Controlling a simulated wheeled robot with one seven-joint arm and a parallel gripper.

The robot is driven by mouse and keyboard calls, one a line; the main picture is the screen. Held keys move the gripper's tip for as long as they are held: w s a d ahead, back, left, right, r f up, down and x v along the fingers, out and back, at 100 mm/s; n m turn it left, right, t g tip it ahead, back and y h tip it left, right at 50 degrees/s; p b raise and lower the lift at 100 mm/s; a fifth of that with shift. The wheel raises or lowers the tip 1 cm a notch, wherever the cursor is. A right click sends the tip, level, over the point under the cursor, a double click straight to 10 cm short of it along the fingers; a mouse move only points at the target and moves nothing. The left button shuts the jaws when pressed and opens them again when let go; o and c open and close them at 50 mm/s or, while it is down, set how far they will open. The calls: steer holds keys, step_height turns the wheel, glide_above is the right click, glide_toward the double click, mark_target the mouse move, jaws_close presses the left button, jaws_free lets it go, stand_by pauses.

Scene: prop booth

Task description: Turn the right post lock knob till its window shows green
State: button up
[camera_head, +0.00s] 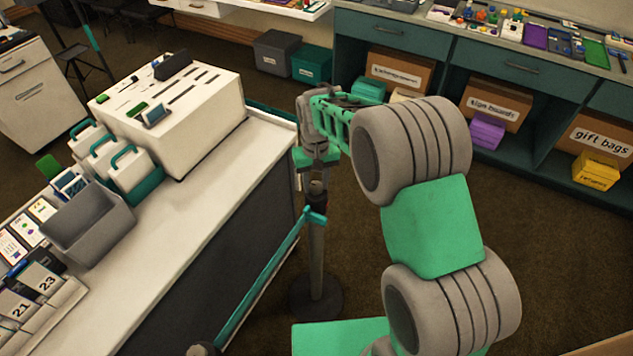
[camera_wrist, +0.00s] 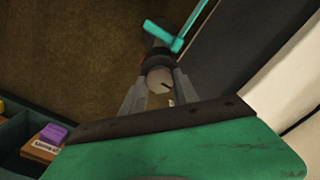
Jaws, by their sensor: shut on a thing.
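In the wrist view a round, pale knob (camera_wrist: 159,80) with a dark mark on its face sits on top of the post. My gripper (camera_wrist: 159,92) has its two grey fingers on either side of the knob, shut on it. In the head view the post (camera_head: 317,255) stands upright on a dark round base, and my gripper (camera_head: 317,172) is at its top. The knob is mostly hidden there by my gripper. A teal belt (camera_head: 265,280) runs from the post's head toward the lower left.
A white-topped counter (camera_head: 215,220) stands close to the left of the post, bearing a slotted white box (camera_head: 185,110) and a grey bin (camera_head: 88,225). Dark teal shelving (camera_head: 400,38) with cardboard boxes is at the back right. Brown carpet between is free.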

jaws_close()
steer(key=n+b, duration=0.1)
steer(key=n, duration=0.2)
steer(key=shift+n+b, duration=0.3)
steer(key=n+b, duration=0.1)
steer(key=n, duration=0.3)
steer(key=shift+n, duration=0.3)
steer(key=n+b, duration=0.1)
steer(key=n, duration=0.3)
steer(key=shift+n+b, duration=0.35)
steer(key=shift+n, duration=1.95)
steer(key=o, duration=1.3)
jaws_free()
steer(key=shift+c, duration=0.2)
